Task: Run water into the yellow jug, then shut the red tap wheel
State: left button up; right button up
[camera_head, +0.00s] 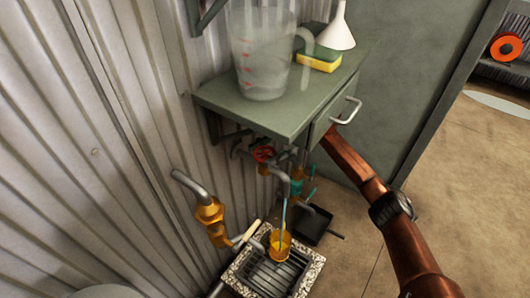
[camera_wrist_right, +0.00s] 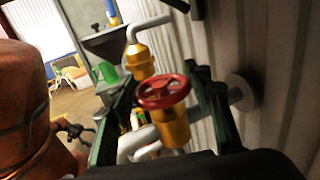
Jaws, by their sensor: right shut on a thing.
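The red tap wheel (camera_head: 263,153) is on a pipe below the green shelf, against the corrugated wall. In the right wrist view the wheel (camera_wrist_right: 165,92) sits on a brass valve body between the dark green fingers of my right gripper (camera_wrist_right: 163,86), which is shut on it. In the head view the shelf hides part of this gripper. The yellow jug (camera_head: 280,243) stands upright on a drain grate (camera_head: 262,272) under the spout (camera_head: 281,177). A thin pale blue stream of water (camera_head: 283,214) falls from the spout into the jug. My left gripper is not in view.
The green shelf (camera_head: 225,102) overhangs the tap and carries a clear measuring jug (camera_head: 262,60), a yellow-green sponge (camera_head: 319,60) and a white funnel (camera_head: 337,30). A brass-fitted pipe (camera_head: 210,215) stands left of the grate. A dark pan (camera_head: 313,228) lies right of it. The floor at right is open.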

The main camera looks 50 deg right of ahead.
jog(key=o, duration=1.2)
jog(key=shift+c, duration=0.2)
jog(key=v, duration=1.2)
